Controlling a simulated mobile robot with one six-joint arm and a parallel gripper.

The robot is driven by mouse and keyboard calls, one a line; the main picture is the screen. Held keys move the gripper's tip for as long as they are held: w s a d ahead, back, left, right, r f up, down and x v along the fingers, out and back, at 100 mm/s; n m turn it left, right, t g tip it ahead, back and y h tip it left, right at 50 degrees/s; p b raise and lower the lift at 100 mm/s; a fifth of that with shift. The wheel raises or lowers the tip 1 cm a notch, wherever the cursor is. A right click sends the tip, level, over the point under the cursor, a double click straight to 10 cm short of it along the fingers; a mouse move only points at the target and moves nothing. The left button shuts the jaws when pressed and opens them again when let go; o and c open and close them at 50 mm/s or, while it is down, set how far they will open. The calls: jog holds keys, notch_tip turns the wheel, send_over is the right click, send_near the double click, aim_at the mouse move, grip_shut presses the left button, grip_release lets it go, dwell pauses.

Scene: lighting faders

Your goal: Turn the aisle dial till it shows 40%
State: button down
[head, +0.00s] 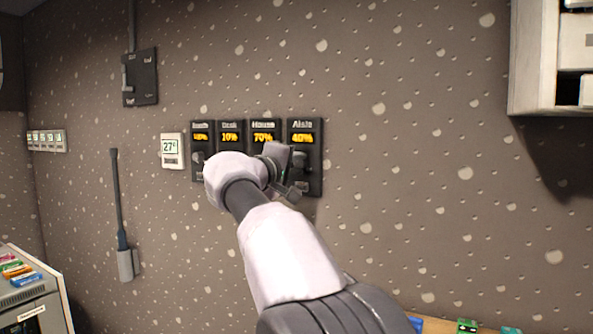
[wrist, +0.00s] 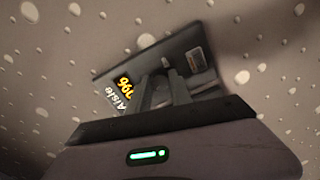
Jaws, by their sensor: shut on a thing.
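The aisle dial panel (head: 315,168) is the rightmost of a row of dark wall units. Its yellow display (head: 302,138) looks like 40% in the head view. In the wrist view the aisle panel (wrist: 190,42) appears tilted, and its display (wrist: 124,83) is too small to read surely. My gripper (head: 290,172) is at the front of the aisle panel, below the display. In the wrist view my gripper's fingers (wrist: 160,92) are shut at the middle of the panel, on the dial knob, which is mostly hidden by them.
To the left are the House (head: 264,130) unit at 70%, the Desk (head: 229,135) unit at 10% and another unit, its reading unclear. A white thermostat (head: 172,151) and a dark switch plate (head: 140,77) are farther left. A white cabinet (head: 535,60) hangs at the upper right.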

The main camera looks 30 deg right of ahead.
jog(key=shift+m, duration=0.4)
jog(key=c, duration=1.2)
grip_release()
jog(key=shift+o, duration=0.2)
jog(key=v, duration=1.7)
jog(key=shift+a+p, duration=0.2)
jog(key=shift+p, duration=0.15)
jog(key=shift+s, duration=0.15)
